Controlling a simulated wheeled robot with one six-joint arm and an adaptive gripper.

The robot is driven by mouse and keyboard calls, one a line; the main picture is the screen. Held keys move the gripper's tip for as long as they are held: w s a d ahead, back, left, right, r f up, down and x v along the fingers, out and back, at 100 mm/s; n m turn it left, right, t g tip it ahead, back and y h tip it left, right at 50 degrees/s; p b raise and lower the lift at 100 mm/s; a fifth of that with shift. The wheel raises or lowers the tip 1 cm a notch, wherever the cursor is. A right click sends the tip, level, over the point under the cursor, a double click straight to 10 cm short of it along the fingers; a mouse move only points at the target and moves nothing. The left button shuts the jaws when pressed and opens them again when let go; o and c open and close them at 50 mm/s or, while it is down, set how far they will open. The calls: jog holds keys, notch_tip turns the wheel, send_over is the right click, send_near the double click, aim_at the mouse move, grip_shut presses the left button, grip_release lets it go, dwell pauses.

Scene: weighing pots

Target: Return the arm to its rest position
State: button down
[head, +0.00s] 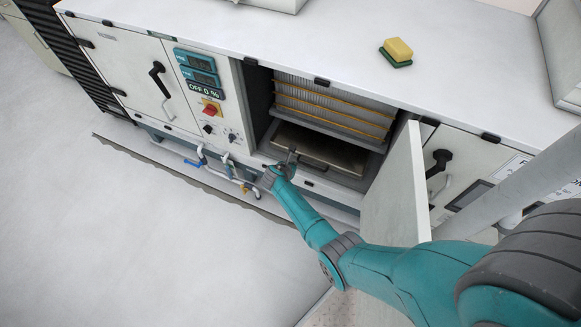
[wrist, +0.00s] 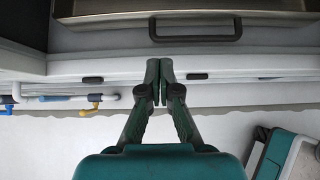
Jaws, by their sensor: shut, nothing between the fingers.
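My gripper (wrist: 159,70) is shut and empty in the wrist view, its fingertips together in front of the cabinet's lower front edge. In the head view my gripper (head: 291,156) is at the front of an open compartment, at the end of my outstretched teal arm. A metal tray or drawer (head: 320,148) lies in the bottom of that compartment. Its dark handle (wrist: 195,37) shows just beyond my fingertips in the wrist view, apart from them.
The open compartment door (head: 398,195) stands out to the right, close beside my arm. A control panel (head: 207,100) is left of the opening. Pipes with blue and yellow valves (head: 240,183) run below. A yellow and green sponge (head: 397,52) lies on the white top. The floor at left is clear.

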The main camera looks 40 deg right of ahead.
jog(key=shift+v, duration=1.6)
jog(key=shift+d+f, duration=0.1)
jog(key=shift+f, duration=0.05)
